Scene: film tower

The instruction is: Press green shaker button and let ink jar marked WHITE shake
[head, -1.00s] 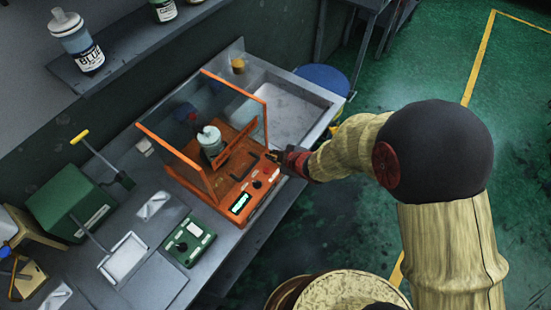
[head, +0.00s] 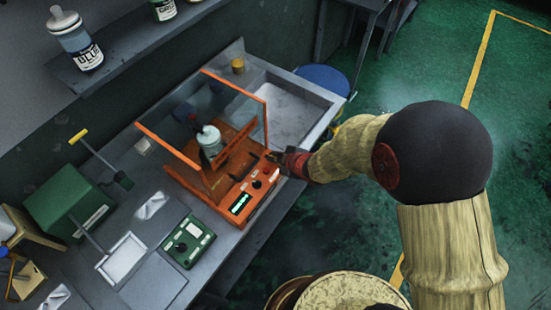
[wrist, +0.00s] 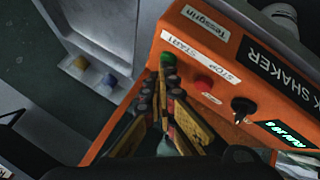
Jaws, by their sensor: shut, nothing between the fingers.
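The orange ink shaker (head: 228,187) stands on the bench, with clear guard panels around its clamp. A jar with a pale lid (head: 209,141) sits inside it; its label cannot be read here. My gripper (head: 276,158) is at the shaker's right front corner. In the wrist view my gripper (wrist: 167,74) is shut and empty, its fingertips at the green button (wrist: 168,58) beside the START label. The fingertips overlap the button's lower edge; I cannot tell whether it is pressed in. The red button (wrist: 203,83) beside STOP is to the right, apart from the fingers.
A black knob (wrist: 242,106) and a lit display (wrist: 287,133) are on the same panel. A green device (head: 188,242) and a white tray (head: 122,258) lie left of the shaker. A sink (head: 290,110) is behind it. A shelf (head: 115,62) holds a BLUE bottle (head: 76,42).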

